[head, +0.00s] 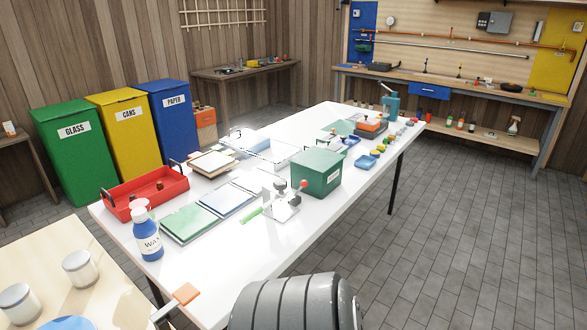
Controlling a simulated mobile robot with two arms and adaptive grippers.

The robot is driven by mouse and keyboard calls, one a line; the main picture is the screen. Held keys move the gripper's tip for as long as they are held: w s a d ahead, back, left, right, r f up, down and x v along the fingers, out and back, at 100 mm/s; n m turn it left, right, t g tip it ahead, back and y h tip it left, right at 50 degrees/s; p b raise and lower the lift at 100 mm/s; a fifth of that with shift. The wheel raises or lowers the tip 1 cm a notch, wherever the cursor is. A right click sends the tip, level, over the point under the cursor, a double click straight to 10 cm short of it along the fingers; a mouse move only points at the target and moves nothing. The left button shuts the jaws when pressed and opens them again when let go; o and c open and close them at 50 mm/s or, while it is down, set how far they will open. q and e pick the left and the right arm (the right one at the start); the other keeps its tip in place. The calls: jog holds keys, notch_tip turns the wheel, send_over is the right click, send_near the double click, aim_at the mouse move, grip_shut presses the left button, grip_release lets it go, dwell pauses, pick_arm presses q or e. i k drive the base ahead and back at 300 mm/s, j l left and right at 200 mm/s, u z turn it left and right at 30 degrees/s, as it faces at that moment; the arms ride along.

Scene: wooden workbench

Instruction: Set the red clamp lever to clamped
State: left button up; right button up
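A small metal toggle clamp (281,208) stands on the near part of the long white table, just in front of a green box. A red knob (303,184) shows at its right, on what looks like the raised end of the clamp's lever. A dark knob (280,185) stands at the clamp's upper left. The lever's exact angle is too small to tell.
The green box (317,172) is close behind the clamp. The white tabletop (232,262) in front is mostly clear.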

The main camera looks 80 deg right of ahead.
aim_at(303, 183)
jog(key=i+z, duration=0.1)
jog(key=z, duration=0.3)
jog(key=i+z, duration=0.1)
jog(key=z, duration=0.3)
jog(key=i+j+z, duration=0.1)
jog(key=z, duration=0.3)
